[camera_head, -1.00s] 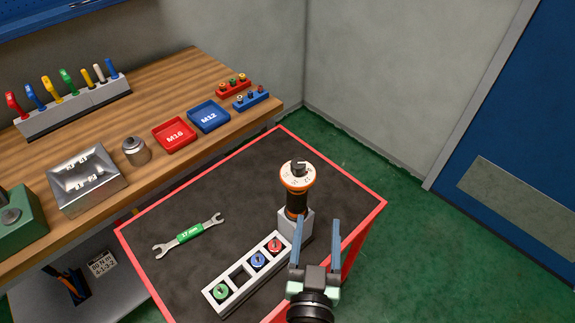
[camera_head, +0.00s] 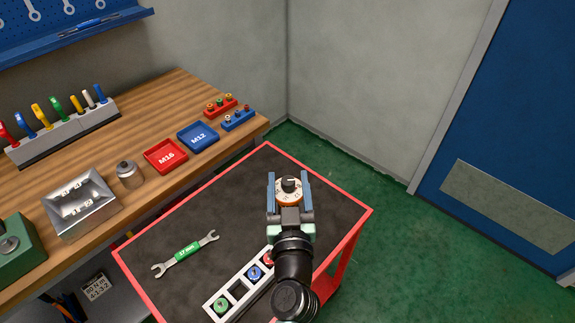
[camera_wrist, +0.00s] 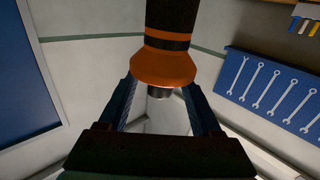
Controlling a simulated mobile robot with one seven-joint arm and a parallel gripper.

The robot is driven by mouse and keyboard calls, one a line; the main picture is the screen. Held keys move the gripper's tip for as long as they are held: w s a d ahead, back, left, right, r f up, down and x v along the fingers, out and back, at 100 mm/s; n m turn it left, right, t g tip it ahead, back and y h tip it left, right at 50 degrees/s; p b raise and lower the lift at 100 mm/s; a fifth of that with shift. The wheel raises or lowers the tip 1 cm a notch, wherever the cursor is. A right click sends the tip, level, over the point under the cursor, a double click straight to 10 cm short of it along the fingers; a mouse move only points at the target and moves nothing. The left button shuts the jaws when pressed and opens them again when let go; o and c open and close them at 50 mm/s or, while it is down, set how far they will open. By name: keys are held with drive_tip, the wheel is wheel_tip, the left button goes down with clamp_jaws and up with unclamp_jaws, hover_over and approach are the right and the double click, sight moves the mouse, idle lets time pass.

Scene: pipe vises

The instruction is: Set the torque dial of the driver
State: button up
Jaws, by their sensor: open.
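The driver stands upright on the cart. In the head view its pale dial face with an orange rim (camera_head: 289,192) and a black knob (camera_head: 290,184) on top show; its body is mostly hidden by my gripper. My gripper (camera_head: 288,181) is open, its two blue fingers on either side of the dial head. In the wrist view the driver's orange flared head (camera_wrist: 163,67) with a dark knob (camera_wrist: 160,92) reaches between the fingers (camera_wrist: 160,98). I cannot tell whether the fingers touch it.
A rack (camera_head: 238,287) with green, blue and red round inserts lies on the red-edged cart (camera_head: 205,215), near a 17 mm wrench (camera_head: 186,253). The wooden bench (camera_head: 143,125) at left holds red (camera_head: 166,156) and blue (camera_head: 198,136) trays.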

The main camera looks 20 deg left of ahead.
drive_tip(key=shift+x, duration=1.6)
clamp_jaws()
